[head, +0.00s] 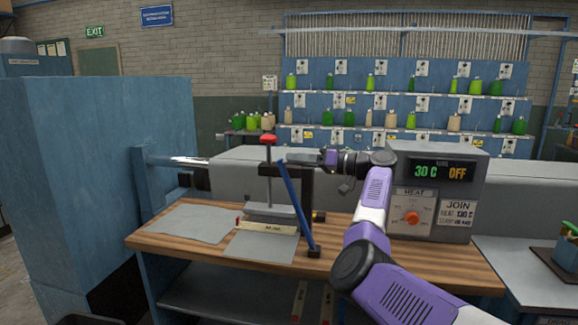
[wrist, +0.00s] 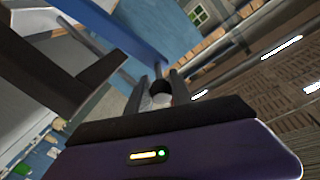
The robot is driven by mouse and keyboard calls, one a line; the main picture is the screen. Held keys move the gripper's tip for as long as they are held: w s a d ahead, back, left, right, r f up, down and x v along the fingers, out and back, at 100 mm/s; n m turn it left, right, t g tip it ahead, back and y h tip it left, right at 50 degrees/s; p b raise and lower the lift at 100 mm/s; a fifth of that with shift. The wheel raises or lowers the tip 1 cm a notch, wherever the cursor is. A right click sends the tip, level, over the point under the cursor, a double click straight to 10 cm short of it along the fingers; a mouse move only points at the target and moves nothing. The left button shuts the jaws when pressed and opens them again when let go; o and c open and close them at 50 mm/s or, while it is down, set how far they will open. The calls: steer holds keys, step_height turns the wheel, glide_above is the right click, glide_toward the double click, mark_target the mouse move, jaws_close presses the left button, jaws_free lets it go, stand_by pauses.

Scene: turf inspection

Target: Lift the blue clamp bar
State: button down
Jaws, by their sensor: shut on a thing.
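The blue clamp bar (head: 296,206) stands steeply tilted at the press on the wooden bench. Its lower end meets a small black block (head: 314,252) at the front of the bench, and its upper end is at my gripper (head: 298,158). My gripper is shut on that upper end, with its fingers reaching in from the right. In the wrist view the blue clamp bar (wrist: 112,28) runs down from the upper left to between the fingertips of my gripper (wrist: 158,85). The exact contact is partly hidden by the fingers.
A black press frame (head: 307,190) with a red knob (head: 268,139) stands close behind the bar. Grey sheets (head: 190,223) and a pale labelled strip (head: 267,227) lie on the bench (head: 395,265). A grey heater box (head: 437,175) reads 30 C, OFF, at the right.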

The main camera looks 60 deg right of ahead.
steer(key=shift+s+d+r, duration=0.15)
steer(key=shift+s+r, duration=0.05)
steer(key=shift+s, duration=0.05)
steer(key=c, duration=1.1)
jaws_free()
steer(key=shift+s, duration=0.15)
steer(key=shift+f, duration=0.1)
steer(key=shift+s+d+b, duration=0.2)
steer(key=shift+s+d, duration=0.05)
steer(key=shift+s, duration=1)
steer(key=shift+s+d+b, duration=0.15)
steer(key=shift+s+d, duration=0.05)
steer(key=shift+s, duration=1.05)
steer(key=shift+s+d+b, duration=0.2)
steer(key=shift+s+d, duration=0.05)
steer(key=shift+s, duration=1)
